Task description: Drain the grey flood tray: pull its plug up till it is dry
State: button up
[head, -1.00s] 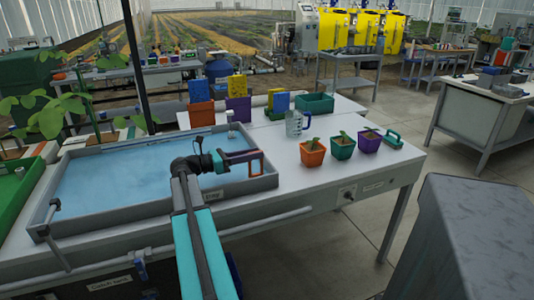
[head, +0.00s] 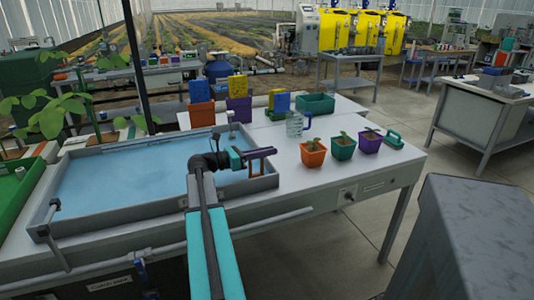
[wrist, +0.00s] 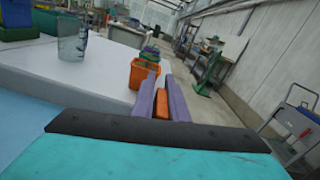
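The grey flood tray (head: 120,217) is on the white bench at the left in the head view. Blue water (head: 120,180) covers its floor. In the wrist view, the fingers (wrist: 161,88) lie on both sides of an orange piece (wrist: 161,104). I cannot tell whether they press on it. The plug's lower part is hidden.
A clear jug (head: 295,124) and orange, green and purple pots (head: 342,151) with seedlings stand right of the tray. A pipe (head: 250,224) runs along the bench front. A grey block (head: 465,240) fills the lower right.

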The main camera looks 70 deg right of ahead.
jog(key=shift+s+r, duration=0.1)
grip_shut()
jog(key=shift+r+p, duration=1.6)
jog(key=shift+p, duration=0.3)
jog(key=o, duration=0.7)
grip_release()
jog(key=shift+a+r, duration=0.15)
jog(key=v, duration=1.3)
jog(key=shift+w+a, duration=0.1)
jog(key=shift+w, duration=0.3)
